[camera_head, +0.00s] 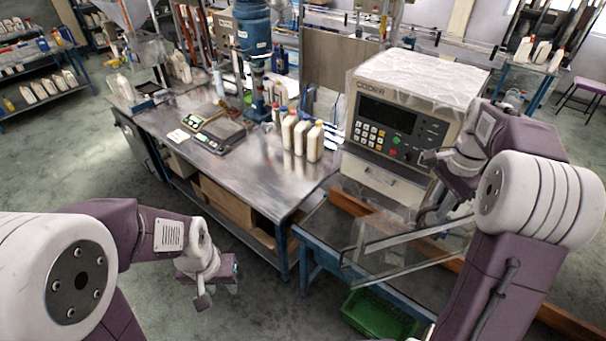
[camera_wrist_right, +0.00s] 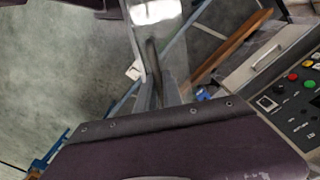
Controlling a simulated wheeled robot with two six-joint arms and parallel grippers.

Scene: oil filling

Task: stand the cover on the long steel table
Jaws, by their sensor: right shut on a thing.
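The cover (camera_head: 392,243) is a clear, see-through panel with pale edges, tilted in front of the coder machine. My right gripper (camera_head: 438,190) is shut on it near its upper right side; the grip is partly hidden by my wrist. In the right wrist view a bright strip and dark bar of the cover (camera_wrist_right: 153,62) run up from the jaws. The long steel table (camera_head: 250,180) is left of the cover, its near right corner close by. My left gripper (camera_head: 218,290) hangs empty in front of the table; its jaw opening is unclear.
Several cream bottles (camera_head: 300,135) stand near the table's right end, and a scale (camera_head: 216,132) sits further left. The coder (camera_head: 400,120) stands behind the cover. A green crate (camera_head: 378,314) is below. The table's front right part is bare.

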